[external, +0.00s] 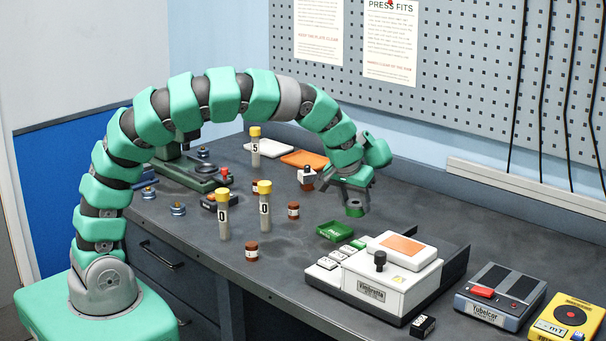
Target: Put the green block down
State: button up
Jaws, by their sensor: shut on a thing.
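My gripper (352,197) is at the end of the arched green arm, right of the picture's middle, pointing down. It is shut on a small green block (355,210), which shows between and below the fingers. The block is held above the bench, apart from its surface. A shallow green tray (330,232) lies on the bench below and slightly left of the block. The fingers hide part of the block.
A white instrument (385,284) with a black knob stands in front of the gripper. Yellow-capped tubes (223,215) and small brown jars (293,210) stand to the left. A grey device (500,293) and a yellow meter (566,320) are at right. Bare bench (420,215) lies right of the gripper.

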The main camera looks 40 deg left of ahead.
jog(key=d+m, duration=0.1)
jog(key=m+h, duration=0.1)
jog(key=m, duration=0.1)
jog(key=shift+s+d+f+m, duration=0.2)
jog(key=shift+s+d+m, duration=0.1)
jog(key=shift+s+d, duration=0.1)
jog(key=shift+s+d+f+m+g+h+b, duration=0.1)
jog(key=shift+d+m+g+h+b, duration=0.15)
jog(key=shift+m, duration=0.35)
jog(key=shift+s+d+m+g+h+b, duration=0.15)
jog(key=shift+m+h, duration=0.2)
jog(key=shift+m, duration=0.25)
jog(key=w+d, duration=0.1)
jog(key=w, duration=0.1)
jog(key=w+d, duration=0.1)
jog(key=w, duration=0.1)
jog(key=w+d+f, duration=0.1)
jog(key=w, duration=0.2)
jog(key=shift+w+d, duration=0.1)
jog(key=shift+d, duration=0.25)
jog(key=shift+w+d+f, duration=0.1)
jog(key=shift+w+d, duration=0.45)
jog(key=shift+w, duration=0.35)
jog(key=shift+w+d+f, duration=0.1)
jog(key=shift+w+d, duration=0.45)
jog(key=shift+w, duration=0.4)
jog(key=shift+w+d, duration=0.55)
jog(key=shift+w, duration=0.35)
jog(key=shift+w+d, duration=0.2)
jog(key=shift+w, duration=0.5)
